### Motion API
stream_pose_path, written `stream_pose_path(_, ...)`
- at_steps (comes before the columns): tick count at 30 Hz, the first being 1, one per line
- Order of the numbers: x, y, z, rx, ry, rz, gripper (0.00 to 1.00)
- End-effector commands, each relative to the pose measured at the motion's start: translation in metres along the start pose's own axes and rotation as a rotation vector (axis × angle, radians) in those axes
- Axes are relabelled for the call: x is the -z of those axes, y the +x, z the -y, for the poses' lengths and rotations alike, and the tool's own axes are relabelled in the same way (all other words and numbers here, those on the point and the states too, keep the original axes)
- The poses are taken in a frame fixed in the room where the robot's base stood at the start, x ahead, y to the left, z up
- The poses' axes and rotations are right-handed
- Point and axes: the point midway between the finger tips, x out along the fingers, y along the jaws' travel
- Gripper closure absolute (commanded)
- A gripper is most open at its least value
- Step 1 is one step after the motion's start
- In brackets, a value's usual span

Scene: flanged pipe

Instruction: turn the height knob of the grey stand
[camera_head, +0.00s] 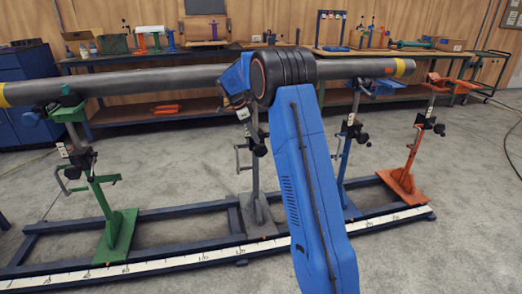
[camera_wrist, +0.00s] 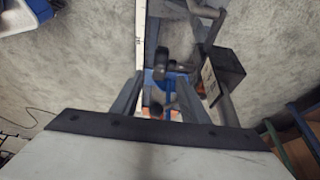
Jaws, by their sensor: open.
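The grey stand (camera_head: 256,185) stands in the middle of the floor frame, upright under the pipe (camera_head: 150,82). Its upper part is partly hidden by my blue arm. A dark knob (camera_head: 260,150) shows on its post beside a crank handle. In the wrist view, a dark rounded knob (camera_wrist: 175,68) lies just beyond the fingertips of my gripper (camera_wrist: 160,85). A dark block with a pale label (camera_wrist: 226,74) is to the right of the fingers. My gripper is open; contact with the knob cannot be told.
A green stand (camera_head: 118,232) is at left; a blue stand (camera_head: 345,165) and an orange stand (camera_head: 408,175) are at right. The floor frame carries a white scale strip (camera_head: 180,261). Workbenches stand along the back wall. Open concrete floor lies at right.

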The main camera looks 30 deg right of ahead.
Motion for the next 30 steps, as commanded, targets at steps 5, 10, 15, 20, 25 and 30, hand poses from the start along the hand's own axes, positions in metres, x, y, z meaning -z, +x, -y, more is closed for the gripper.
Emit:
stream_pose_path(5, 0.0, 0.032, -0.001, -0.002, -0.001, 0.0, 0.59)
stream_pose_path(10, 0.0, 0.061, -0.001, -0.003, -0.001, 0.001, 0.59)
stream_pose_path(15, 0.0, 0.081, -0.001, -0.001, -0.001, 0.0, 0.59)
stream_pose_path(20, 0.0, 0.09, 0.0, 0.001, -0.001, 0.0, 0.59)
stream_pose_path(25, 0.0, 0.093, 0.0, 0.0, -0.001, 0.0, 0.59)
stream_pose_path(30, 0.0, 0.092, 0.0, 0.0, -0.001, 0.001, 0.64)
